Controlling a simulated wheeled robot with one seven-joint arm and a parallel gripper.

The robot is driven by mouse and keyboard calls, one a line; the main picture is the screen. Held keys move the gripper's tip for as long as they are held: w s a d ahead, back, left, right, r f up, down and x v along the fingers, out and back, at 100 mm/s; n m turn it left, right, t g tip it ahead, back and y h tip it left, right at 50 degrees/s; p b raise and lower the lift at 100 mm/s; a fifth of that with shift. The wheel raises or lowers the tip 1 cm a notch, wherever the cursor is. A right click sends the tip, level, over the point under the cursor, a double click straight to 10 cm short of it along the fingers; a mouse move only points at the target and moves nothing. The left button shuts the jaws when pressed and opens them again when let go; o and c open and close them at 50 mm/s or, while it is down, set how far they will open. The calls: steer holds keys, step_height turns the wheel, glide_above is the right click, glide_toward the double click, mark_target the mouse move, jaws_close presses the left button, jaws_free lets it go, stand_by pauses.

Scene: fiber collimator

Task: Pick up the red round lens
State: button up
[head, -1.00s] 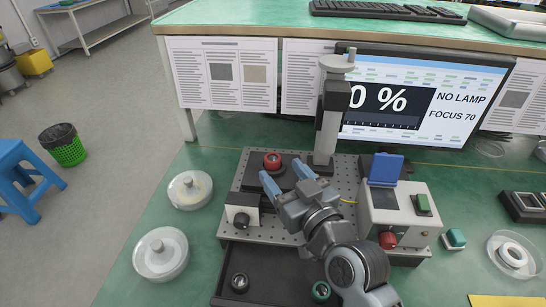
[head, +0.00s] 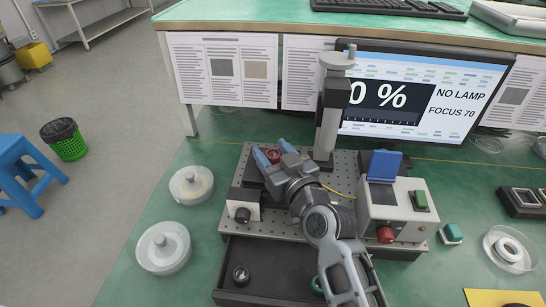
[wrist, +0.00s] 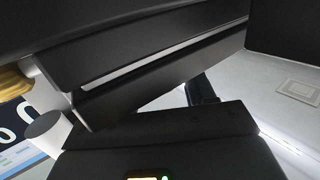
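The red round lens (head: 273,155) sits on the dark stage of the perforated metal plate, left of the upright column. My gripper (head: 272,153) reaches over the plate from the front right. Its two blue fingertips are apart, one on each side of the lens, and partly cover it. I cannot tell whether they touch it. In the wrist view dark, close surfaces fill most of the picture and the lens cannot be made out.
A grey column (head: 328,115) stands close right of my gripper. A control box (head: 397,208) with a blue flap stands at the plate's right. An open drawer (head: 270,264) is in front. Two clear round dishes (head: 163,248) lie left. A monitor (head: 425,98) stands behind.

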steer(key=c, duration=0.7)
steer(key=shift+c, duration=0.3)
steer(key=shift+r, duration=0.15)
